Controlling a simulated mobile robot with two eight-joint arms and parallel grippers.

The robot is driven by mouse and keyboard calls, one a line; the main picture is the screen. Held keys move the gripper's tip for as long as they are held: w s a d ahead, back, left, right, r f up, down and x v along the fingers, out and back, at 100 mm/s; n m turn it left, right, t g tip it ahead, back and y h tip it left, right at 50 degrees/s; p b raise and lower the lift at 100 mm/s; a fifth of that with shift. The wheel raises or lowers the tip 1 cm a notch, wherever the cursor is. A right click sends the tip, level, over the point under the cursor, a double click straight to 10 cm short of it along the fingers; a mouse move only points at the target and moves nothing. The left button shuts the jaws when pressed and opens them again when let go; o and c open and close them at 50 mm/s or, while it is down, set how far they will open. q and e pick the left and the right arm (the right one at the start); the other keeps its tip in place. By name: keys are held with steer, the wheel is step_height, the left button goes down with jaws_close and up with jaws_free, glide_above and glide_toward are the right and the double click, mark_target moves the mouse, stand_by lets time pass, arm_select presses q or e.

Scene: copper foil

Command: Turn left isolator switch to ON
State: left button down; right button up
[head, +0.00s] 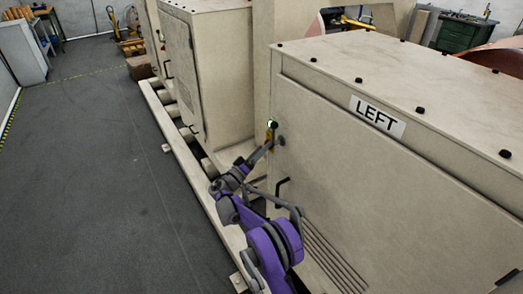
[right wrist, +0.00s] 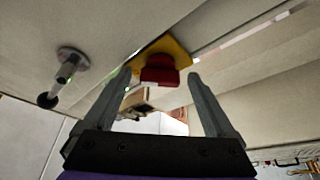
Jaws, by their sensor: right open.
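The left cabinet (head: 340,160) carries a "LEFT" label (head: 377,115). Its isolator switch (head: 270,134) is on a yellow plate near the cabinet's upper left corner, mostly hidden by my gripper in the head view. In the right wrist view the switch's red knob (right wrist: 158,76) stands out from the yellow plate (right wrist: 178,50). My right gripper (right wrist: 160,76) is open, with one finger on each side of the red knob; I cannot tell whether either touches it. The ON and OFF marks are not readable. My left gripper is not in view.
A metal handle with a dark ball end (right wrist: 65,78) sticks out left of the switch in the right wrist view. A black door handle (head: 282,186) and vent slots (head: 330,258) are lower on the cabinet. Another cabinet (head: 205,75) stands behind. The grey floor (head: 105,170) at left is clear.

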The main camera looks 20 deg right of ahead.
steer(key=b+v, duration=0.1)
steer(key=v, duration=1)
steer(key=shift+d+r, duration=0.1)
